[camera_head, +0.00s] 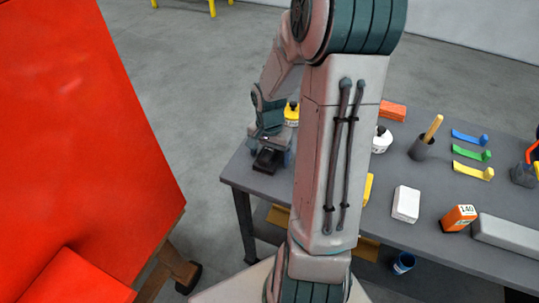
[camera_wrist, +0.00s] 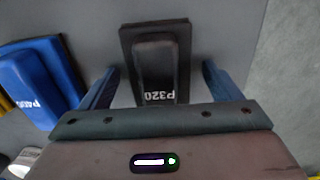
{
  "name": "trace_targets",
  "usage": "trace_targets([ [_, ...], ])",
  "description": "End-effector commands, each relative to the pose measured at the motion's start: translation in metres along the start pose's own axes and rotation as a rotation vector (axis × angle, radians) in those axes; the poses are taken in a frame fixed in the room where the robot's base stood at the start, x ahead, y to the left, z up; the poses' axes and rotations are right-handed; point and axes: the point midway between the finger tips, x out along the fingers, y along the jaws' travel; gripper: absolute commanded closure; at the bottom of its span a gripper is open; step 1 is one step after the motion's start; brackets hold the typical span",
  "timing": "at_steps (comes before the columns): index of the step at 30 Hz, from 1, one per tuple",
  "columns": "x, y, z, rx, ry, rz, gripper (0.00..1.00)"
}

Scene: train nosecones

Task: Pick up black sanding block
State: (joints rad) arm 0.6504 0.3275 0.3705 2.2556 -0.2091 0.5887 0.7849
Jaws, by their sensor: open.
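The black sanding block (camera_wrist: 157,62), marked P320, lies on the grey table in the wrist view. It also shows in the head view (camera_head: 267,160) at the table's left end. My gripper (camera_wrist: 160,88) is open, with one blue finger on each side of the block and visible gaps between fingers and block. In the head view my gripper (camera_head: 270,143) is low over the block at the table's left end. I cannot tell how far the fingertips are above the table.
A blue sanding block (camera_wrist: 38,82) lies left of the gripper in the wrist view. On the table (camera_head: 435,203) stand a white block (camera_head: 406,204), a dark cup (camera_head: 421,148) and colored scrapers (camera_head: 470,155). A large red panel (camera_head: 70,120) fills the head view's left.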

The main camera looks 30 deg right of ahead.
Motion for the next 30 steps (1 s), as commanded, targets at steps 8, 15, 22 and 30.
trace_targets([
  [8,0.0,0.0,0.0,0.0,0.0,0.0,0.52],
  [15,-0.001,0.0,0.0,0.0,0.0,0.0,0.67],
  [22,-0.005,0.0,-0.001,0.0,0.001,0.001,0.67],
  [30,-0.035,0.0,-0.002,0.002,0.006,-0.001,0.67],
])
